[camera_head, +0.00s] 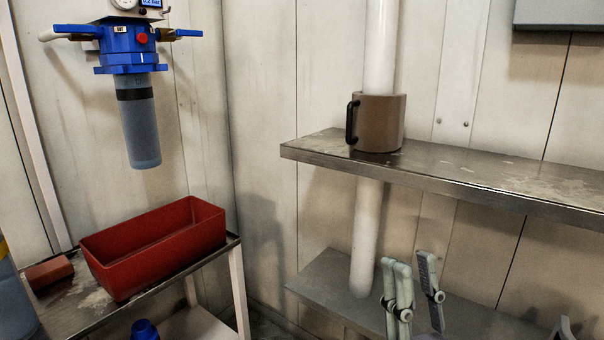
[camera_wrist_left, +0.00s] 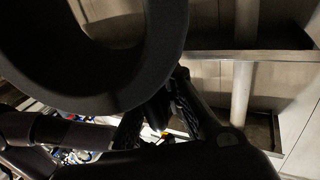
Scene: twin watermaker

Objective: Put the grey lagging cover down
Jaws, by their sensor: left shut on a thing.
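A large dark curved piece (camera_wrist_left: 165,50), open at its middle, fills the upper left of the left wrist view. I take it to be the grey lagging cover, seen close and in shadow. My left gripper (camera_wrist_left: 158,115) is shut on it, though the exact contact is too dark to make out. The left gripper does not show in the head view. My right gripper (camera_head: 412,265) is in the lower right of the head view, fingers pointing up and apart, open and empty, in front of the lower shelf.
A brown-grey cover (camera_head: 382,125) with a black handle is around the white pipe (camera_head: 380,45) on the metal upper shelf (camera_head: 480,172). The shelf right of it is clear. A red bin (camera_head: 160,245) stands on the left table beside a reddish block (camera_head: 50,271). A blue filter (camera_head: 135,90) hangs above.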

